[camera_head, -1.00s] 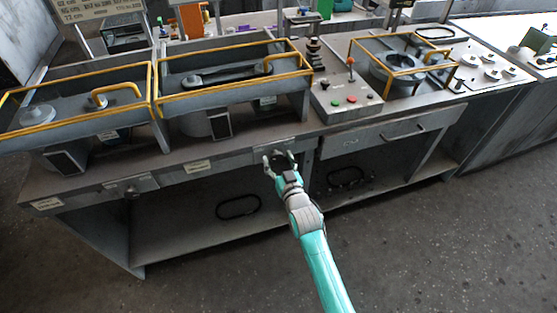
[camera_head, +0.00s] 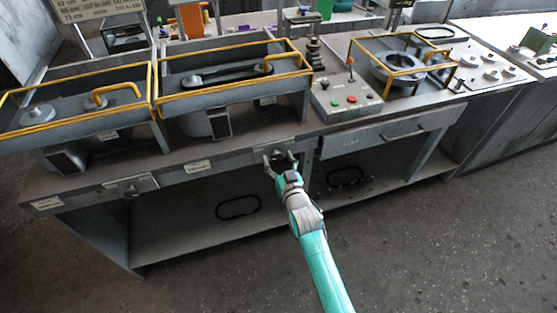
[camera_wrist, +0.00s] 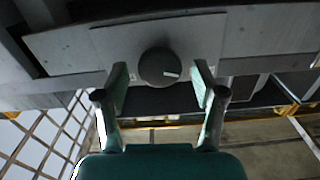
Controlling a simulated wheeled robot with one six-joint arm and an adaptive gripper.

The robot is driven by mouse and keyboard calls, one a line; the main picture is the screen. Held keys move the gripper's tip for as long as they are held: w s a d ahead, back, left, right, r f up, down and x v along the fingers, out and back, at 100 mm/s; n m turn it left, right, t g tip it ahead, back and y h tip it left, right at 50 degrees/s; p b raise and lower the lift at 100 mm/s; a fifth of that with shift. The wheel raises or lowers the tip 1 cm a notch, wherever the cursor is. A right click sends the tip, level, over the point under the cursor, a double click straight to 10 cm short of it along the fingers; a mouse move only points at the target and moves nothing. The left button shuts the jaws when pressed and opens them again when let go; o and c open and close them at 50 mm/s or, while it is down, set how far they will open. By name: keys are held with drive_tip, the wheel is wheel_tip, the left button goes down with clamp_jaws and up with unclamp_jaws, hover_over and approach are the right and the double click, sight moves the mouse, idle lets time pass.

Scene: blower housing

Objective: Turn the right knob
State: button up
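The right knob (camera_wrist: 160,67) is a dark round knob with a white mark pointing right, on a grey plate of the workbench front. In the wrist view my gripper (camera_wrist: 161,72) has its two fingers apart, one on each side of the knob, with a visible gap on both sides. In the head view my gripper (camera_head: 279,157) is at the bench front, where the knob (camera_head: 278,153) shows small and partly hidden between the fingers. The left knob (camera_head: 132,191) is on another plate further left.
The workbench (camera_head: 230,165) carries yellow-railed bays (camera_head: 232,78), a button box (camera_head: 346,98) and a drawer (camera_head: 390,134) right of my gripper. An open shelf (camera_head: 190,224) lies below. The floor in front is clear.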

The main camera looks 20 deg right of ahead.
drive_tip(key=shift+s, duration=0.1)
drive_tip(key=s, duration=1.1)
drive_tip(key=shift+s, duration=0.4)
drive_tip(key=s+f+g, duration=0.1)
drive_tip(key=s+f, duration=0.2)
drive_tip(key=s, duration=1.8)
drive_tip(key=s+r+g, duration=0.1)
drive_tip(key=s+r, duration=0.3)
drive_tip(key=s, duration=0.5)
drive_tip(key=s+r+g, duration=0.1)
drive_tip(key=s+r, duration=0.2)
drive_tip(key=s, duration=0.7)
drive_tip(key=shift+s+r+n, duration=0.2)
drive_tip(key=shift+r+n, duration=0.15)
drive_tip(key=shift+n, duration=0.05)
